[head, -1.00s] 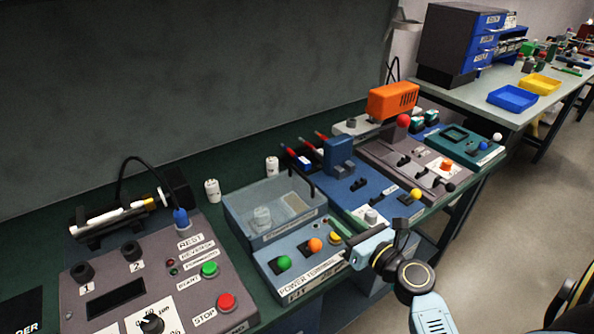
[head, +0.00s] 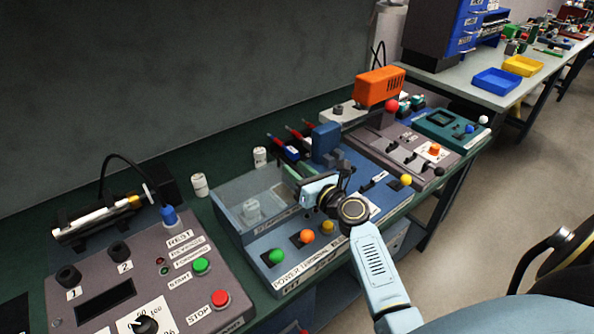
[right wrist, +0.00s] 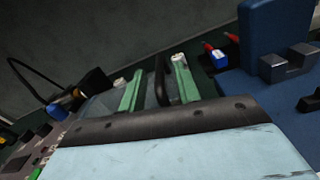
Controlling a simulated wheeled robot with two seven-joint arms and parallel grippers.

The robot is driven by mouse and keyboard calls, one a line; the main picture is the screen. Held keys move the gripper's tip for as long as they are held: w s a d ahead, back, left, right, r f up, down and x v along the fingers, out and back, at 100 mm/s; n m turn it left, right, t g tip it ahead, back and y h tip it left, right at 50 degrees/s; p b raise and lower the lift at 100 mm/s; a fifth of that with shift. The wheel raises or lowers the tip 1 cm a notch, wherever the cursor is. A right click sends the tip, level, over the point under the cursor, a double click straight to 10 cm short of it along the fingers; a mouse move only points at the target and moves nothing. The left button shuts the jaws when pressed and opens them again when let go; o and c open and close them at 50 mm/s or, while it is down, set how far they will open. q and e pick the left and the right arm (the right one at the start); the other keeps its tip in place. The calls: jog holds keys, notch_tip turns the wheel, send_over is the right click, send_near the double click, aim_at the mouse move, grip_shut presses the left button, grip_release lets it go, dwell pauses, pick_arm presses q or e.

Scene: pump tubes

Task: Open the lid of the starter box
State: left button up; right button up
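The starter box (head: 228,213) is a grey-blue box with a clear, flat lid (head: 262,184) that lies shut. A pale round part shows through the lid. My right gripper (head: 290,175) is over the right end of the box in the head view and covers the lid's handle there. In the right wrist view, its two green fingers (right wrist: 156,86) are apart, with the black handle (right wrist: 162,82) showing between them. I cannot tell whether either finger touches it. My left gripper is not in view.
The power terminal panel (head: 283,276) with green, orange and yellow knobs is in front of the box. A grey control panel (head: 120,270) stands at left. A blue block (head: 326,143) and red-tipped probes (head: 283,148) are close right of the gripper. White cylinders (head: 199,185) stand behind the box.

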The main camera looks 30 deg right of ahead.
jog(key=shift+w, duration=0.3)
grip_shut()
